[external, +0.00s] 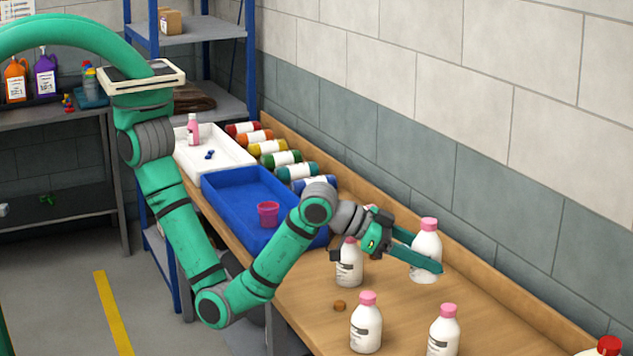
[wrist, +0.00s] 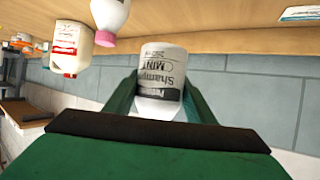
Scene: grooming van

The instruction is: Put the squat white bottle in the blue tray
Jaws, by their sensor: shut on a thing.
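My gripper (external: 422,256) is shut on a white bottle with a pink cap (external: 427,243), over the right part of the bench. In the wrist view the bottle (wrist: 163,68) sits between both fingers, its grey label reading "Shampoo MINT". I cannot tell whether its base touches the bench. Similar white pink-capped bottles stand nearby: one behind my wrist (external: 349,266), two at the front (external: 366,328) (external: 443,335). Their shapes are too alike to say which is squattest. The blue tray (external: 232,190) lies left along the bench, with a pink cup (external: 268,214) inside.
A white tray (external: 235,157) with a pink bottle (external: 193,130) lies beyond the blue tray. Several coloured bottles (external: 283,158) lie along the wall. A red-capped item (external: 608,346) shows at lower right.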

